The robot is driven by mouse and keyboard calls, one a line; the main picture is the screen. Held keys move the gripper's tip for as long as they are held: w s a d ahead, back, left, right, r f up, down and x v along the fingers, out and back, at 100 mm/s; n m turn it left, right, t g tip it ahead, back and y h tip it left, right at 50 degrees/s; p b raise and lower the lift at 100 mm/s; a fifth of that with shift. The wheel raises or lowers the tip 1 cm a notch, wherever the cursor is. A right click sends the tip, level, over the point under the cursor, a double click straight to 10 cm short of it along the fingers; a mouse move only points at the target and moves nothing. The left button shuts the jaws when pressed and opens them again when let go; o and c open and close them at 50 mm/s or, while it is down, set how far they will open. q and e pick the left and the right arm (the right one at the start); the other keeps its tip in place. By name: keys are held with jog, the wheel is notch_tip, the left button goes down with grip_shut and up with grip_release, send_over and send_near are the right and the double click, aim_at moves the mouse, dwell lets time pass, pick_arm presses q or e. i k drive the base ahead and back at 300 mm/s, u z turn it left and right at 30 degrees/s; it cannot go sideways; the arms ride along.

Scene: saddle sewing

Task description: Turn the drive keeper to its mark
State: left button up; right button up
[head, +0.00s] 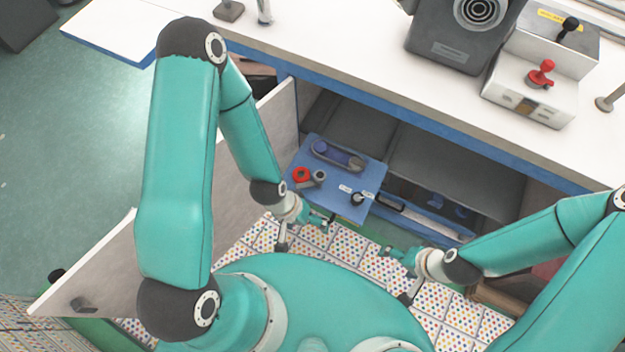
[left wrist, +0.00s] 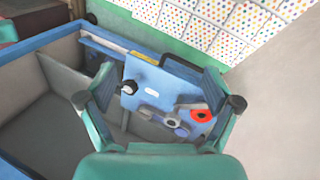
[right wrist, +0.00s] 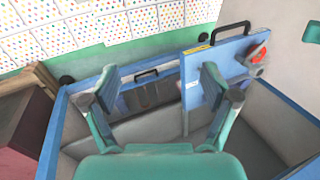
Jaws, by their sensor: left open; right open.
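A blue panel (head: 325,200) stands at the open cabinet under the bench. It carries a red ring (head: 301,174) with a grey lever (head: 318,177) beside it, a dark oblong fitting, and a black knob (head: 358,198) next to small white labels (head: 345,188). I cannot tell which part is the drive keeper, nor read its mark. The knob (left wrist: 129,87) and red ring (left wrist: 201,113) also show in the left wrist view. My left gripper (head: 326,222) is open and empty, near the panel's lower edge. My right gripper (head: 388,253) is open and empty, lower right of the panel.
The cabinet's open door (head: 255,140) stands left of the panel. Grey compartments (head: 440,160) lie behind it. A black handle (right wrist: 146,73) shows in the cabinet in the right wrist view. The white bench top (head: 340,50) overhangs; a dotted floor (head: 345,245) lies below my grippers.

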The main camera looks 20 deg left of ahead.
aim_at(319, 176)
jog(key=z, duration=0.2)
jog(key=i, duration=0.2)
jog(key=u, duration=2.8)
jog(key=k, duration=0.5)
jog(key=z, duration=1.1)
jog(key=i, duration=0.5)
jog(key=u, duration=0.1)
